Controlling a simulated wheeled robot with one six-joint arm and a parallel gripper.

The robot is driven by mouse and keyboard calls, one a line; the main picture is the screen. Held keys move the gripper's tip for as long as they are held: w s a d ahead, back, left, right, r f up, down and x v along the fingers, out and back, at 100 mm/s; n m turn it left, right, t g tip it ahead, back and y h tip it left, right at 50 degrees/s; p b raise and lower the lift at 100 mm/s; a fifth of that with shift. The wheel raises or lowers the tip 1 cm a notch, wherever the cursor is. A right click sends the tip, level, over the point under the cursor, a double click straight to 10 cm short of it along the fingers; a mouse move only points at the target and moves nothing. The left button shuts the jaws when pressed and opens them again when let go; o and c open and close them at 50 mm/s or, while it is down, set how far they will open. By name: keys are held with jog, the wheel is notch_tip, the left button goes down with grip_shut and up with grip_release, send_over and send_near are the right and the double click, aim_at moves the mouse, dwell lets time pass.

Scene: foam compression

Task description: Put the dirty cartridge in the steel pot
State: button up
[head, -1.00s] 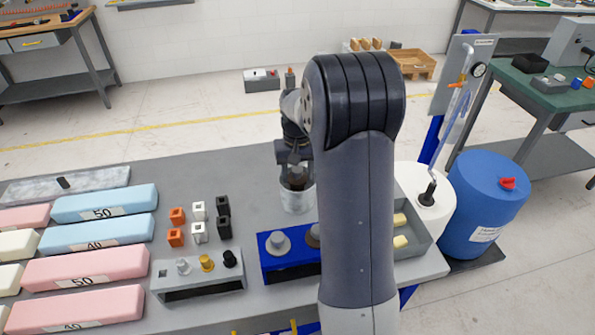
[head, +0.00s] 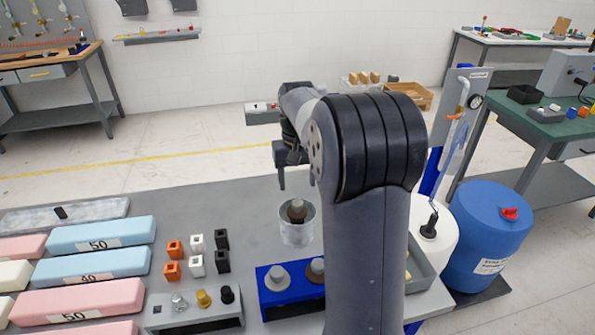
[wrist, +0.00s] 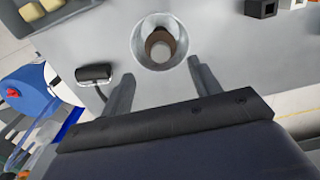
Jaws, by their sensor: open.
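The steel pot (head: 297,232) stands on the grey table, left of my arm in the head view. A brown dirty cartridge (head: 297,210) is inside it, its top showing above the pot's opening. In the wrist view the pot (wrist: 138,45) is seen from above with the brown cartridge (wrist: 160,43) in it. My gripper (head: 297,183) is above and behind the pot, apart from it. In the wrist view my gripper's fingers (wrist: 165,80) are spread wide with nothing between them. My arm hides part of the table.
A blue holder (head: 290,308) with a grey and a brown cartridge stands in front of the pot. Orange, white and black blocks (head: 196,250) and long foam bars (head: 100,260) lie to the left. A grey tray (head: 425,275) is right of my arm.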

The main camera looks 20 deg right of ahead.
jog(key=shift+r, duration=1.6)
